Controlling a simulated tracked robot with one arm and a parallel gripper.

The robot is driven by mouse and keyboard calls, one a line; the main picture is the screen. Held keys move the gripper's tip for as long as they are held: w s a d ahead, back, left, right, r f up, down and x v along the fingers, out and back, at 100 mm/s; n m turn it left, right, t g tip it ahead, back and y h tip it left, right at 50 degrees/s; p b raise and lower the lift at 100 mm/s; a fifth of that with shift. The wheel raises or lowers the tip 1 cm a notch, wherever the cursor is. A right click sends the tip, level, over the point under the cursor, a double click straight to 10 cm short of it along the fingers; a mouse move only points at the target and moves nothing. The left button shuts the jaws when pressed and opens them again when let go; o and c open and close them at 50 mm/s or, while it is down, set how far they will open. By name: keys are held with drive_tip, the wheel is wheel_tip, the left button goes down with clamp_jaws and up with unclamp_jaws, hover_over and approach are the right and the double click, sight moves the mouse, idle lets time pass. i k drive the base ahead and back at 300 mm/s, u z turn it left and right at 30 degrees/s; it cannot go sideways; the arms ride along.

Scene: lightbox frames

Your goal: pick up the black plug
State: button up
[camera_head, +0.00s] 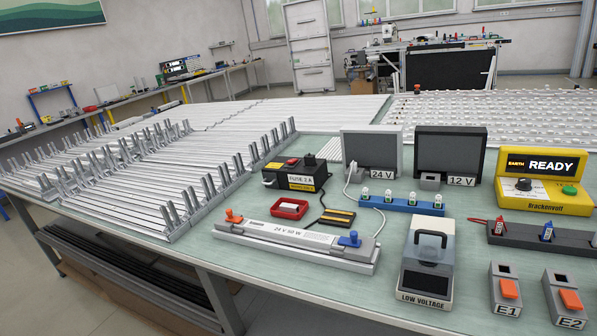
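I cannot pick out a black plug for certain. A dark rack (525,238) at the right edge holds a small red plug-like piece (499,226) and a blue one (547,231); its far end is cut off by the picture edge. A small black and yellow striped piece (337,218) lies on the table beside a black power box (296,176) with a cable. My gripper is not in view.
On the green tabletop (395,285) stand a long 24 V 50 W lamp unit (297,240), red tray (289,208), blue rack (402,204), LOW VOLTAGE box (427,265), E1 (505,290) and E2 (565,298) switches, and yellow READY unit (543,180). Metal frames (130,180) fill the left.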

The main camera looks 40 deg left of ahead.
sight(310, 162)
drive_tip(key=k, duration=1.05)
drive_tip(key=u, duration=0.3)
drive_tip(key=i, duration=0.8)
drive_tip(key=u, duration=0.7)
drive_tip(key=i, duration=1.85)
drive_tip(key=z, duration=0.15)
